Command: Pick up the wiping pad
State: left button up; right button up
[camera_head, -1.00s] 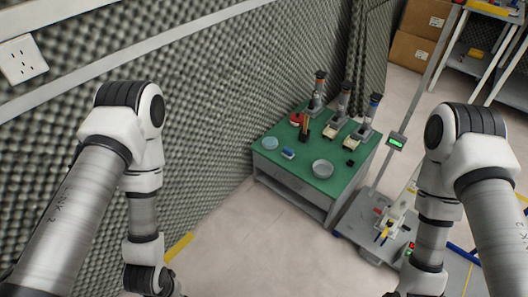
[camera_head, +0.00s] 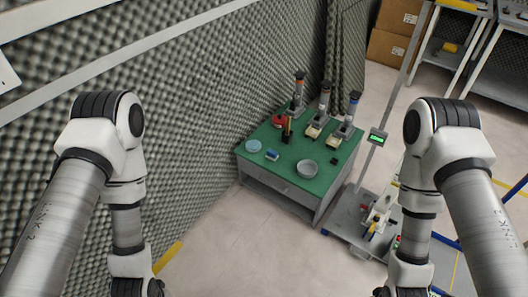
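A small blue and white block (camera_head: 271,155), which looks like the wiping pad, lies on the green top of a workbench (camera_head: 277,172) ahead of me. It is too small to tell its details. It sits between a light blue round dish and a grey bowl. My two arms hang down at the left and right sides of the view, well short of the bench. Both grippers are below the lower edge of the picture and cannot be seen. Nothing touches the pad.
The bench also holds a blue dish (camera_head: 254,146), a grey bowl (camera_head: 307,168), a red item (camera_head: 279,121) and several upright tools. A foam wall (camera_head: 190,120) runs along the left. A platform scale (camera_head: 347,212) stands right of the bench. The floor before the bench is clear.

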aim_at(272, 155)
jog(key=i+l+u, duration=0.2)
jog(key=i, duration=0.3)
jog(key=i+l+u, duration=0.2)
jog(key=i, duration=0.3)
jog(key=i+l+u, duration=0.25)
jog(key=i, duration=0.25)
